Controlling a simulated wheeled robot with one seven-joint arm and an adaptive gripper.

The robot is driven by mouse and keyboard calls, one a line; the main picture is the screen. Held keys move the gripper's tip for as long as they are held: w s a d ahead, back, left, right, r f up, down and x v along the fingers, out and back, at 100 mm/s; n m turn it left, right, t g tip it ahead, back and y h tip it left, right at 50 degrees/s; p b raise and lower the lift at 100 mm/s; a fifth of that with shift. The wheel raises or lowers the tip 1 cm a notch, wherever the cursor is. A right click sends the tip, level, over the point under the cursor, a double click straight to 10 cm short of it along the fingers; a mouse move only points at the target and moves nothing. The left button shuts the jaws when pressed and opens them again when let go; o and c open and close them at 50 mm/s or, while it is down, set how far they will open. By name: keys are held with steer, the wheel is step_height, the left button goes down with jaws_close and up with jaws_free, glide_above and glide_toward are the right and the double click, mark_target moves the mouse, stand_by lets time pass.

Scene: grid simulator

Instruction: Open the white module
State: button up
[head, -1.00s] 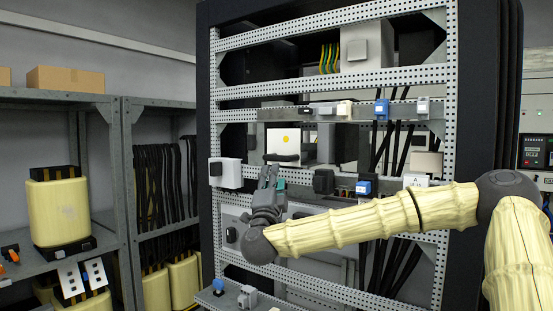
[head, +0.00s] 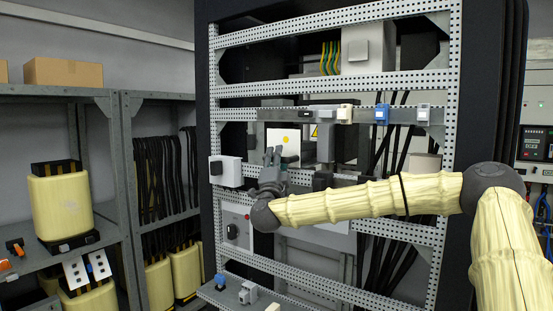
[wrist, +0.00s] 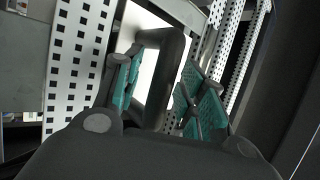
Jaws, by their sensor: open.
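The white module (head: 288,138) has a flat white front with a yellow dot and sits in the middle bay of the rack. In the wrist view its white face (wrist: 147,100) shows behind a dark loop-shaped handle (wrist: 179,50). My gripper (head: 273,156) is in front of the module's lower left part and hides part of it in the head view. In the wrist view my gripper (wrist: 160,92) is open, with teal pads on both sides of the handle. I cannot tell whether either pad touches it.
A white box (head: 226,171) is on the rack's left post. A panel with a black knob (head: 233,231) is below it. A rail above carries small blue (head: 381,113) and pale modules. Grey shelves (head: 110,150) stand at the left. Perforated rack bars surround my gripper.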

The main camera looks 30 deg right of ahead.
steer(key=shift+c, duration=0.5)
jaws_close()
steer(key=shift+s+r, duration=0.1)
